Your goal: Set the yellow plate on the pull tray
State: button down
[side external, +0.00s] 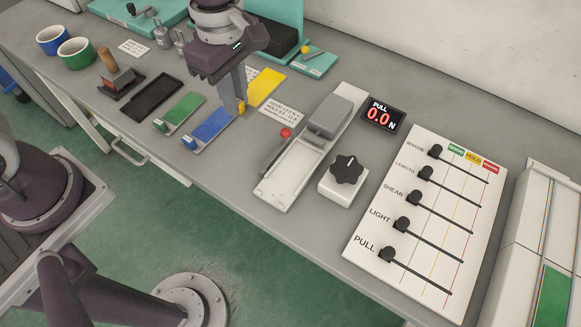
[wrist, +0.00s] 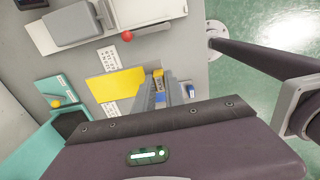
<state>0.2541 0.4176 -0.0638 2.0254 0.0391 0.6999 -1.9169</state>
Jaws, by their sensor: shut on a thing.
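The yellow plate (side external: 266,86) is at the end of the row beside the blue plate (side external: 212,126); whether it touches the table is unclear. My gripper (side external: 238,106) points down, shut on the plate's near end, at its yellow grip block. The wrist view shows the yellow plate (wrist: 115,84) reaching left from my fingers (wrist: 160,88). The pull tray (side external: 290,174) is a long white tray to the right, with an empty shallow bed at its near end and a grey block (side external: 331,116) farther back. A red ball (side external: 286,132) stands beside it.
A green plate (side external: 180,111) and a black tray (side external: 152,98) lie left. A printed card (side external: 282,114) lies between the yellow plate and the pull tray. A black knob (side external: 346,169), a display (side external: 383,115) reading 0.0 N and a slider board (side external: 425,265) stand right.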

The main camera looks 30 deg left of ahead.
send_near(275, 194)
notch_tip(275, 194, down, 6)
jog(key=shift+a+r, duration=0.1)
jog(key=shift+r, duration=0.05)
jog(key=shift+f, duration=0.2)
jog(key=c, duration=1.4)
grip_release()
